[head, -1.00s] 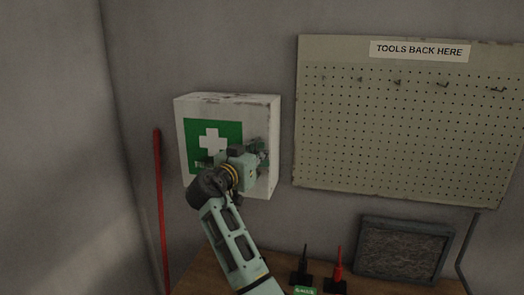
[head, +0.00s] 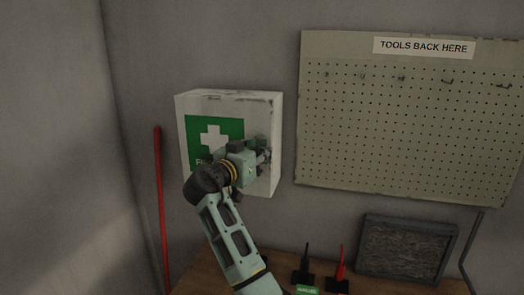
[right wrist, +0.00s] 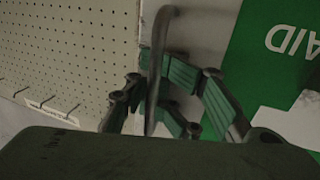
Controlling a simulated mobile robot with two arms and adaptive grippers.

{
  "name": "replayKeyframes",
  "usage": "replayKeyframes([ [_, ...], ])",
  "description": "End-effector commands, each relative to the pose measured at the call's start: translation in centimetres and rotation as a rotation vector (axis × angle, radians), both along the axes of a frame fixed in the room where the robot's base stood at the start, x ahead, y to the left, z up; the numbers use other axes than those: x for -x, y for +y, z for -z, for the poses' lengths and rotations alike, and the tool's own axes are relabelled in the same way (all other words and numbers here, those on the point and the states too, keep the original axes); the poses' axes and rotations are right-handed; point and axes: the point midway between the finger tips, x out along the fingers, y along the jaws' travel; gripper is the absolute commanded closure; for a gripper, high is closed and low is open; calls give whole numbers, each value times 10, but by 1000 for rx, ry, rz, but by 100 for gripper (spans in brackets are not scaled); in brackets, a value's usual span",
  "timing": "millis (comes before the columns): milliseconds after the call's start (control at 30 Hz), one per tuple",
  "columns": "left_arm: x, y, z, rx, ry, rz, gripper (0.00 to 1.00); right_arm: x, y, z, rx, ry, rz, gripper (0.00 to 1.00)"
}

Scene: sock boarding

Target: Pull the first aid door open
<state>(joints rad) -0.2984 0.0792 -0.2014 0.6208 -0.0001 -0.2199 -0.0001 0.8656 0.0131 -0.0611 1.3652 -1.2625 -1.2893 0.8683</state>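The first aid box (head: 262,112) is a white wall cabinet with a green sign and white cross on its front door (head: 190,170). The door looks flush with the box. My right gripper (head: 264,154) is at the right side of the door front and covers the handle there. In the right wrist view, the curved grey bar handle (right wrist: 155,65) runs between the fingers of my right gripper (right wrist: 157,68). The finger pads come together around the bar and appear shut on it. Part of the sign (right wrist: 290,55) shows upside down there. My left gripper is not in view.
A pegboard (head: 410,120) with hooks hangs to the right of the box. Below are a wooden bench (head: 205,275), a dark framed panel (head: 405,248) and upright black and red tools. A red pole (head: 160,210) leans at the wall on the left.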

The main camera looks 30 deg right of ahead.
Motion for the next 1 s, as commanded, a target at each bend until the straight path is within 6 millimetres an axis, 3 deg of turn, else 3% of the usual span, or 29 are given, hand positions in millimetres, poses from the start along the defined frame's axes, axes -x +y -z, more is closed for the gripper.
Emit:
replayKeyframes([
  [667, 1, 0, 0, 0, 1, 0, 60, -1, 1, -2, 4, -2, -5, 74],
  [1000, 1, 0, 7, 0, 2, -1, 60, 11, 23, 0, 3, -1, -5, 74],
])
